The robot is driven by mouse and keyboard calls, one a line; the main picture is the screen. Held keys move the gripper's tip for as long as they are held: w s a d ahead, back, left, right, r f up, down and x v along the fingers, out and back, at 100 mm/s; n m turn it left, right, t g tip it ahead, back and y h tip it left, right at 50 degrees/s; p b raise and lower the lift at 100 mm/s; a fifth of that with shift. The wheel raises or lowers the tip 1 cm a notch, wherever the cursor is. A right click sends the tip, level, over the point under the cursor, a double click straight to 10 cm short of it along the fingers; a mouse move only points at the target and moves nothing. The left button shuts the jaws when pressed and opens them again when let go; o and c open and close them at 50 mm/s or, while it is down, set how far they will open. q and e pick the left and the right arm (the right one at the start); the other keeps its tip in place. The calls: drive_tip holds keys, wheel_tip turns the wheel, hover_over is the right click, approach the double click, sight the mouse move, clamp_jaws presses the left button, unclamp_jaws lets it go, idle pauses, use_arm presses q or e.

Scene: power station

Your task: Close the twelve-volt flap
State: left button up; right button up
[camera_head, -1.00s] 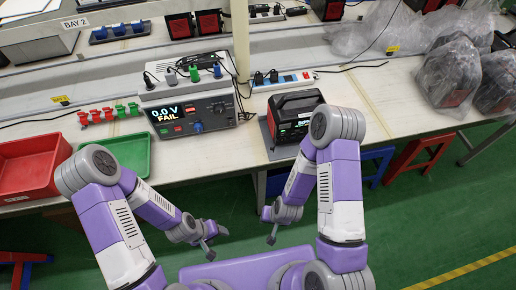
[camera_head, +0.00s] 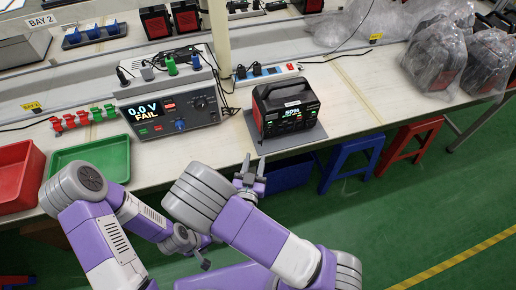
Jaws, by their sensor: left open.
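The black and red power station (camera_head: 288,108) stands on a grey mat (camera_head: 254,134) on the workbench. Its front faces me, with a lit display reading about 80% and small green lights. The twelve-volt flap is too small to make out on the front, so I cannot tell its position. My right gripper (camera_head: 252,166) is just in front of the bench edge, below and left of the power station's front. Its fingers point toward the bench, stand apart and hold nothing. My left gripper (camera_head: 202,256) hangs low before the bench, open and empty, away from the power station.
A tester (camera_head: 170,112) reading 0.0 V FAIL stands left of the power station. A power strip (camera_head: 266,73) lies behind it. Green (camera_head: 92,155) and red (camera_head: 18,178) trays are at the left. Bagged units (camera_head: 438,62) stand at the right. Stools (camera_head: 350,158) are below the bench.

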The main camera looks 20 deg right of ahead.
sight(259, 143)
drive_tip(key=x, duration=0.6)
drive_tip(key=shift+b, duration=0.35)
clamp_jaws()
